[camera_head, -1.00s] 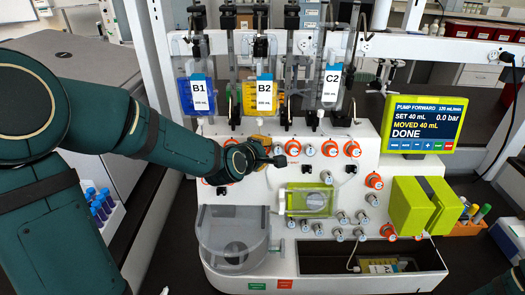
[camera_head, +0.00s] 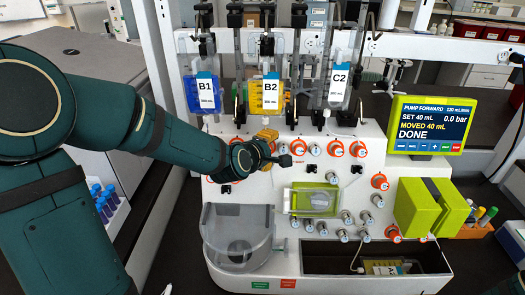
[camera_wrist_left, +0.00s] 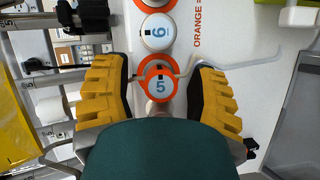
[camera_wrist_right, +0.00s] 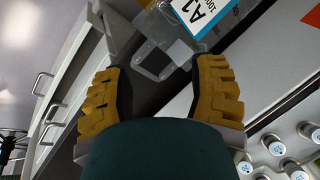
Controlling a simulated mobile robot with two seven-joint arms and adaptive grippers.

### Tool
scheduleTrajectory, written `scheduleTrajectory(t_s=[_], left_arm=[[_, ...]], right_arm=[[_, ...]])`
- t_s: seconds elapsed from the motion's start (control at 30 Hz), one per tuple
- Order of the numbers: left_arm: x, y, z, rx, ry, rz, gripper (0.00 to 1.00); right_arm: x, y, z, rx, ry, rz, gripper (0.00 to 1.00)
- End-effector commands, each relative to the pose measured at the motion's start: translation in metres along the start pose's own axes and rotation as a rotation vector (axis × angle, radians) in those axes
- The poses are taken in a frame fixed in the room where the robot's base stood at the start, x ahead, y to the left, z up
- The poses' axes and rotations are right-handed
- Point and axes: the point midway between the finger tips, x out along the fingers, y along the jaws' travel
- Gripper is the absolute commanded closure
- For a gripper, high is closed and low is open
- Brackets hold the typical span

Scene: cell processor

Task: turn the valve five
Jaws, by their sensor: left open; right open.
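Valve five (camera_wrist_left: 160,86) is a white knob marked with a blue 5, with an orange ring around it and a black mark on its face. In the left wrist view it sits between the open fingers of my left gripper (camera_wrist_left: 160,72), with a gap on both sides. In the head view my left gripper (camera_head: 277,150) is at the front panel, and the arm hides valve five there. My right gripper (camera_wrist_right: 160,75) is open and empty, away from the valves, near a clear bracket.
Valve six (camera_wrist_left: 157,30) is close beside valve five. More orange-ringed valves (camera_head: 336,148) line the panel. Bags B1 (camera_head: 205,88), B2 (camera_head: 270,92) and C2 (camera_head: 339,82) hang above. The pump screen (camera_head: 432,125) reads DONE. A tube rack (camera_head: 108,205) stands at left.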

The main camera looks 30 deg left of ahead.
Motion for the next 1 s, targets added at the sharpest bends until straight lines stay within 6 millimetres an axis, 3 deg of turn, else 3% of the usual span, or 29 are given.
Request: scheduleTrajectory(t_s=[0.7,1.0], left_arm=[[-0.099,0.001,0.001,0.003,0.0,0.003,0.42],[-0.117,0.0,0.0,0.001,0.0,0.001,0.42]], right_arm=[[0.0,0.0,0.0,0.0,0.0,0.0,0.42],[0.0,0.0,0.0,0.0,0.0,0.0,0.42]])
